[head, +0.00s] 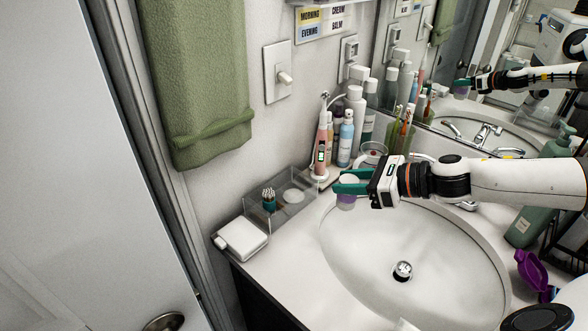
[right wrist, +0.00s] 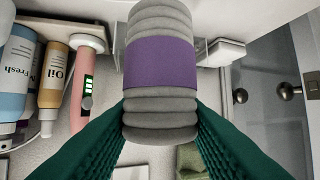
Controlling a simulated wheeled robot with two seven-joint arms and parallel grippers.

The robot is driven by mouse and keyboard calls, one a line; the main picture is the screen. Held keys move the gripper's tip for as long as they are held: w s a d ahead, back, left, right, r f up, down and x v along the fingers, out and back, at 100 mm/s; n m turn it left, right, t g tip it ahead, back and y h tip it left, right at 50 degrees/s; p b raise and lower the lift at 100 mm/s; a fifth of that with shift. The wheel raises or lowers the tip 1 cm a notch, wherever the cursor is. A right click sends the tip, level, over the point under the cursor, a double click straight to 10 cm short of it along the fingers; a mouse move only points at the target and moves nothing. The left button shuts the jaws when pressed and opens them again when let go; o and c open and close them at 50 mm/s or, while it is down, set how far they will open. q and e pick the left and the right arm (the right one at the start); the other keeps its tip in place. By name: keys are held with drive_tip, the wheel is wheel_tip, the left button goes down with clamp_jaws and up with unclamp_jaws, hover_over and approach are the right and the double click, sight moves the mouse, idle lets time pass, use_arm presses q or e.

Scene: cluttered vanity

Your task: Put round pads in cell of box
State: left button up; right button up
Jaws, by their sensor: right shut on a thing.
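My right gripper (head: 349,182) is shut on a stack of grey-white round pads (right wrist: 160,120) with a purple band around its middle. The green fingers press on both sides of it. In the head view the held pads (head: 346,199) are above the left rim of the sink. The clear box (head: 256,214) stands on the counter to the left of them, apart from the gripper. Its left part holds a dark green bundle with pale tips (head: 269,198). Its right part shows a pale round shape (head: 292,195). My left gripper is not in view.
A white rectangular item (head: 242,237) lies left of the box. A pink toothbrush-like device (head: 320,150) and several bottles (head: 347,135) stand behind. The sink (head: 440,255) takes up the middle; a purple item (head: 531,270) and green bottle (head: 530,225) are at right.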

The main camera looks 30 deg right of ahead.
drive_tip(key=w+a+p, duration=0.3)
drive_tip(key=w+p, duration=0.3)
drive_tip(key=w, duration=0.1)
drive_tip(key=w+a+p, duration=0.2)
drive_tip(key=w+p, duration=0.5)
wheel_tip(320, 180, down, 6)
drive_tip(key=shift+r+b, duration=0.2)
drive_tip(key=shift+b, duration=0.15)
drive_tip(key=shift+w+f+p, duration=0.3)
drive_tip(key=shift+f+p, duration=0.05)
drive_tip(key=shift+f, duration=0.35)
drive_tip(key=shift+f, duration=0.1)
